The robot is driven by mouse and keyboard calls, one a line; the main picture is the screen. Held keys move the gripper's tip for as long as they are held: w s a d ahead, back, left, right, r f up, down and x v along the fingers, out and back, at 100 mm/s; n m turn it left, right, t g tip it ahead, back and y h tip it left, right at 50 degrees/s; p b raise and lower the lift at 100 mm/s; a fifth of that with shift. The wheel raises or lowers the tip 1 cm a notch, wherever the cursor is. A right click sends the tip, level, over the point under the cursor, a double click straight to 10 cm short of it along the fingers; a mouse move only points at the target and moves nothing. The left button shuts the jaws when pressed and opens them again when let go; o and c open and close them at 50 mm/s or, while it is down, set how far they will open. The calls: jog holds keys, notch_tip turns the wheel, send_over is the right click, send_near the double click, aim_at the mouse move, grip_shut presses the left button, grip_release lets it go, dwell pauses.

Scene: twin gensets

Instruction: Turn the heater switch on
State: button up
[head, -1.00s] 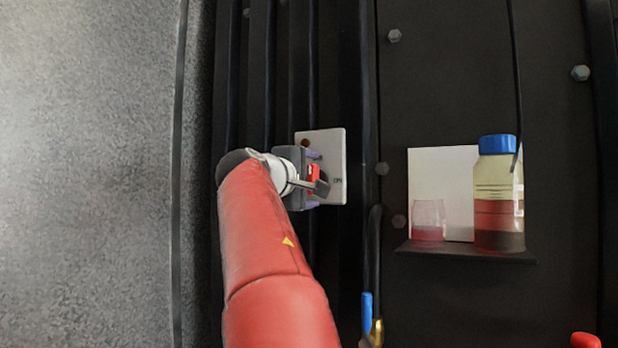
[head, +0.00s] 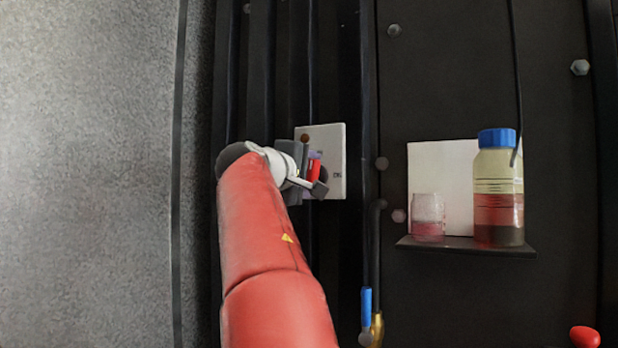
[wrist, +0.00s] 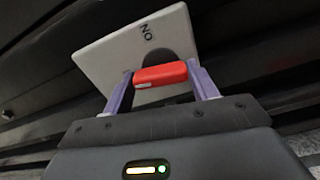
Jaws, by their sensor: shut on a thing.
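The heater switch is a pale square plate (head: 335,150) on the dark ribbed wall, with a red handle (head: 315,170) standing out from it. In the wrist view the plate (wrist: 115,55) carries the letters "ON", and the red handle (wrist: 160,75) lies across a dark round hub. My gripper (wrist: 162,82) is shut on the red handle, with a purple finger at each end of it. In the head view my gripper (head: 314,168) is at the plate, and my arm hides the plate's left lower part.
Right of the switch, a small dark shelf (head: 466,246) holds a blue-capped bottle (head: 497,190) and a small jar (head: 428,217) before a white panel (head: 440,165). A blue-sleeved hose (head: 366,305) hangs below the switch. A red knob (head: 585,337) is at lower right.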

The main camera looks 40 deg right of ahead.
jog(key=m+b, duration=0.1)
jog(key=m, duration=0.2)
jog(key=shift+f+m, duration=0.15)
jog(key=shift+m, duration=0.15)
jog(key=m+b, duration=0.1)
jog(key=m, duration=0.3)
jog(key=shift+m+b, duration=0.3)
jog(key=m+b, duration=0.1)
jog(key=m, duration=0.3)
jog(key=shift+m, duration=2)
jog(key=o, duration=1)
jog(key=shift+s+b, duration=0.1)
jog(key=shift+b, duration=0.2)
